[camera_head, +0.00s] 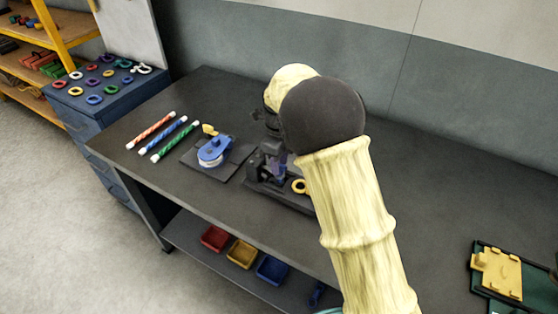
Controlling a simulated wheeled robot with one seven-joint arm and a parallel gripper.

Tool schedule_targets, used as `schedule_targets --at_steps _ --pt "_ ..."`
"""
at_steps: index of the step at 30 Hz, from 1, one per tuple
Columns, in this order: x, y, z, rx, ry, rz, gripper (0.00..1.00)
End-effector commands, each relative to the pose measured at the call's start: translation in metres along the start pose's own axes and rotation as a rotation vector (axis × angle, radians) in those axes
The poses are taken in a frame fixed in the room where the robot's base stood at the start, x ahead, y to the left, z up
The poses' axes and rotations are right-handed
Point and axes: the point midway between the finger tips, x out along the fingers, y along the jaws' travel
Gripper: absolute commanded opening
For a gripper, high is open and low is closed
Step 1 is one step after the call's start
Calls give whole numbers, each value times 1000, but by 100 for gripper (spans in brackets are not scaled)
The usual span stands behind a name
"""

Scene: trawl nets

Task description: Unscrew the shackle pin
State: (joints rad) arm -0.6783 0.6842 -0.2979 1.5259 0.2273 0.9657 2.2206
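My arm reaches over the workbench and bends down at the dark wrist. My gripper (276,166) points down over a dark fixture plate (262,189) on the bench. Something small and bluish shows at the fingertips, but I cannot tell whether it is the shackle or its pin. A yellow ring (299,186) lies on the same plate, just right of the gripper and partly behind my arm. No shackle pin can be made out clearly. The gripper's fingers are too small and dark to tell whether they are open or shut.
A blue pulley block (213,150) with a yellow top piece stands on a dark plate to the left. Several striped rods (163,138) lie farther left. A green tray (482,293) with a yellow part sits at the right. The bench between my arm and that tray is clear.

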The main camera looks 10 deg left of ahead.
Motion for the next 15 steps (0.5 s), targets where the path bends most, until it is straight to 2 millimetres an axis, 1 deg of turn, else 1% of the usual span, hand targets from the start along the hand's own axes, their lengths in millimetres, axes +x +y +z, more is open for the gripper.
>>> schedule_targets --at_steps 6,7,11,12,15 --pt "0 0 0 0 0 0 32" --pt "0 0 0 0 0 0 28" --pt "0 0 0 0 0 0 2" --pt "0 0 0 0 0 0 0" --pt "0 0 0 0 0 0 0"
